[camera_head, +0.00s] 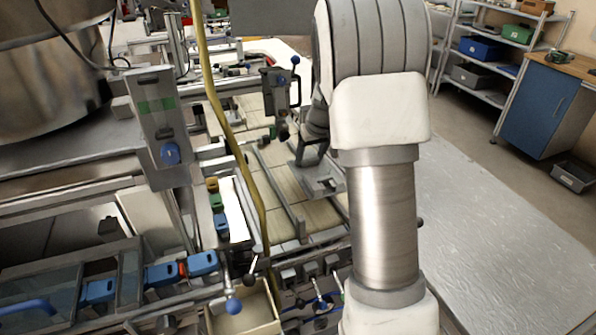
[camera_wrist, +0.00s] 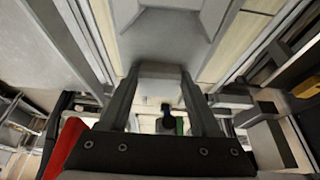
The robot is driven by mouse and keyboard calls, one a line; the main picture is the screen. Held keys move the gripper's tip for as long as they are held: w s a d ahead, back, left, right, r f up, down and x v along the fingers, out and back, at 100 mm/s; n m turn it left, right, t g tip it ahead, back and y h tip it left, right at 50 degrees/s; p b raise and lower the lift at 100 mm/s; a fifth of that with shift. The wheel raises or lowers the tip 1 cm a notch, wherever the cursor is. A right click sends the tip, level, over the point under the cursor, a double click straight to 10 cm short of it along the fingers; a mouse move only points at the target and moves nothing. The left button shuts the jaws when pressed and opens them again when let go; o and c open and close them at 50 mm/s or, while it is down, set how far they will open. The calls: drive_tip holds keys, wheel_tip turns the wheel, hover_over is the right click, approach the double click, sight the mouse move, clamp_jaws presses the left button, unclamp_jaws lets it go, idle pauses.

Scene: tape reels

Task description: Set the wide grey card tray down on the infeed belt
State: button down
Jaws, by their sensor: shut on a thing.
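The wide grey card tray (camera_head: 324,184) is over the beige infeed belt (camera_head: 280,181), just below my gripper (camera_head: 308,153). In the wrist view the tray (camera_wrist: 178,24) fills the top middle, with belt slats (camera_wrist: 238,45) showing beside it. My gripper (camera_wrist: 160,78) is shut on the tray's near edge, one finger at each side of the held part. The tray looks roughly level and close to the belt. I cannot tell whether it touches the belt. My arm hides part of the tray's right side in the head view.
Metal guide rails (camera_head: 276,190) run along the belt. A yellow hose (camera_head: 226,125) hangs at its left, near a grey control box (camera_head: 158,120) with a blue knob. An open cream bin (camera_head: 246,312) stands at the front. Clear floor lies to the right.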

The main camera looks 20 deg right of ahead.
sight(299, 168)
drive_tip(key=w+a+f, duration=0.2)
drive_tip(key=shift+a, duration=0.4)
drive_tip(key=shift+f, duration=1.95)
drive_tip(key=shift+f, duration=0.15)
drive_tip(key=shift+c, duration=0.5)
unclamp_jaws()
